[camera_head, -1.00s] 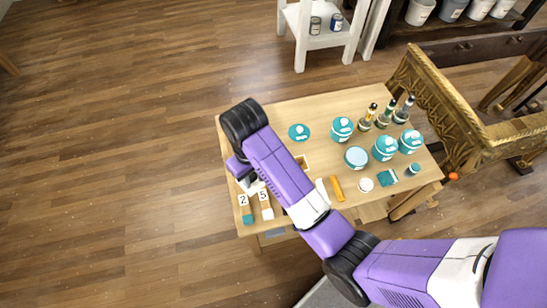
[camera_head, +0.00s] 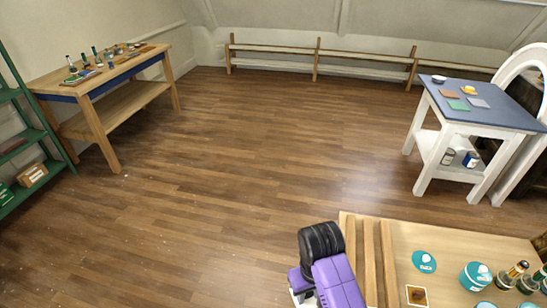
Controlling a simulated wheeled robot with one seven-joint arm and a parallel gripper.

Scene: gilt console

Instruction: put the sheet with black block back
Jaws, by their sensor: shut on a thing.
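My gripper (camera_head: 301,297) shows only in part at the bottom edge, below my purple wrist. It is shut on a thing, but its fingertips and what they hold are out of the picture. I cannot make out the sheet with black block. A small pale card with a brown square (camera_head: 416,295) lies on the light wooden table at the lower right, to the right of my gripper. Raised wooden slats (camera_head: 370,262) stand between my arm and that card.
Teal-lidded tubs (camera_head: 476,276) and small bottles (camera_head: 517,270) stand on the wooden table (camera_head: 440,240). A blue-topped white table (camera_head: 480,115) behind holds coloured sheets. A workbench (camera_head: 105,80) and green shelf (camera_head: 20,130) stand left. The floor between is clear.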

